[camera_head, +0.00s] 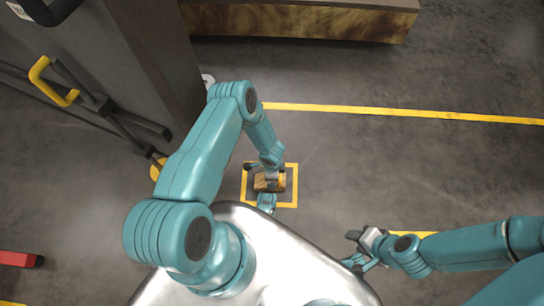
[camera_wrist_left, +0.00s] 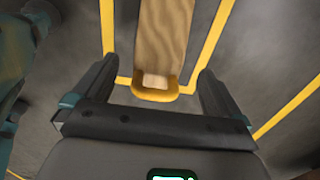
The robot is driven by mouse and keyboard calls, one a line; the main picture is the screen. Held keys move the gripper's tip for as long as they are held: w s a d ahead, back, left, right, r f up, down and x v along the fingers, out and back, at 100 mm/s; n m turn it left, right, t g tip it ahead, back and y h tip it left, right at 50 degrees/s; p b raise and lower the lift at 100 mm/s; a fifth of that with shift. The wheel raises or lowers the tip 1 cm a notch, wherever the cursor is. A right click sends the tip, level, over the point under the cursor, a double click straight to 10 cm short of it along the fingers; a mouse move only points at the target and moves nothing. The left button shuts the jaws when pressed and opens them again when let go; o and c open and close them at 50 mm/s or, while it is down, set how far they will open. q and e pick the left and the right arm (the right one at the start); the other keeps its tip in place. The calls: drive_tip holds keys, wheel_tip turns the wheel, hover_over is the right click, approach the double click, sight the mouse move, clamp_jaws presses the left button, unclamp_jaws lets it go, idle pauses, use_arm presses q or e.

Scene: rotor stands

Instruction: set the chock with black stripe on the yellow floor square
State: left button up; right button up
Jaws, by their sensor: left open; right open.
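The wooden chock (camera_head: 262,184) shows partly within the outline of the yellow floor square (camera_head: 292,204) in the head view. In the left wrist view the chock (camera_wrist_left: 160,40) is a pale wood block with a yellow end piece, with yellow lines on both sides of it. I see no black stripe on the part that shows. My left gripper (camera_wrist_left: 158,80) is open, its two fingers apart on either side of the chock's near end. In the head view my left arm partly covers the chock. My right gripper (camera_head: 354,248) is open and empty, right of the square.
A yellow floor line (camera_head: 400,112) runs across beyond the square. A wooden-faced bench (camera_head: 300,22) stands at the back. A dark cabinet (camera_head: 150,60) and a stand with a yellow handle (camera_head: 42,80) are at the left. Floor at right is clear.

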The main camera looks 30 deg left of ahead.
use_arm(q)
wheel_tip(320, 180, up, 7)
drive_tip(key=p, duration=0.2)
drive_tip(key=shift+r, duration=0.15)
idle(0.3)
wheel_tip(320, 180, up, 6)
drive_tip(key=w+d, duration=0.1)
drive_tip(key=w, duration=0.1)
drive_tip(key=s+d+r+n+h, duration=0.4)
drive_tip(key=s+d+r+n, duration=0.6)
drive_tip(key=s+r+n, duration=0.35)
wheel_tip(320, 180, up, 26)
drive_tip(key=w+p, duration=0.1)
drive_tip(key=p, duration=2.6)
drive_tip(key=shift+a, duration=0.15)
